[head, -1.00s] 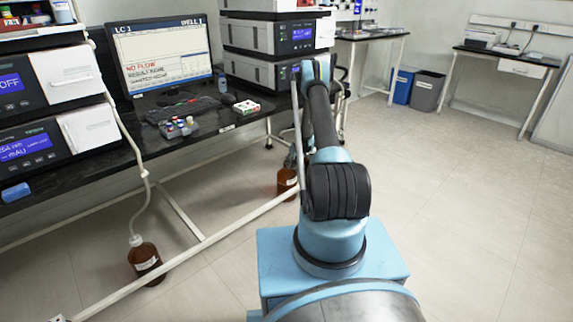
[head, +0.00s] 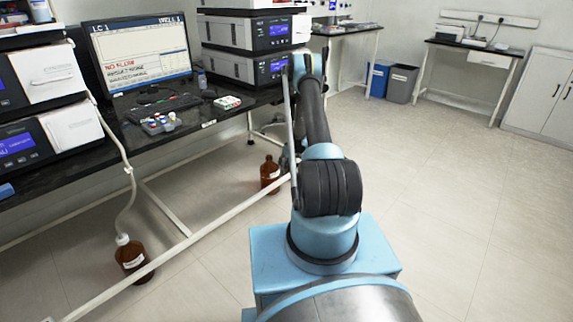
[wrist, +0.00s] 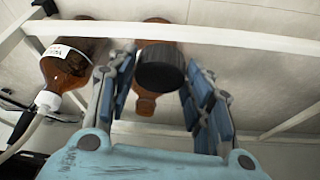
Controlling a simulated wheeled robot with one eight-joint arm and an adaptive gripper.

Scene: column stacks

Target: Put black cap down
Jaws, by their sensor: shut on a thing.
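The black cap (wrist: 160,66) is a round, ribbed disc between the fingers of my gripper (wrist: 161,76) in the wrist view. My gripper is shut on it, with blue pads on either side. An amber bottle (wrist: 146,106) shows behind the cap, partly hidden by it; I cannot tell how far apart they are. In the head view my arm hides most of the gripper, and the cap cannot be made out.
White bench rails (wrist: 230,36) cross close by. In the head view, the black bench (head: 95,150) carries instruments and a monitor (head: 138,55). Open floor (head: 460,180) spreads right.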

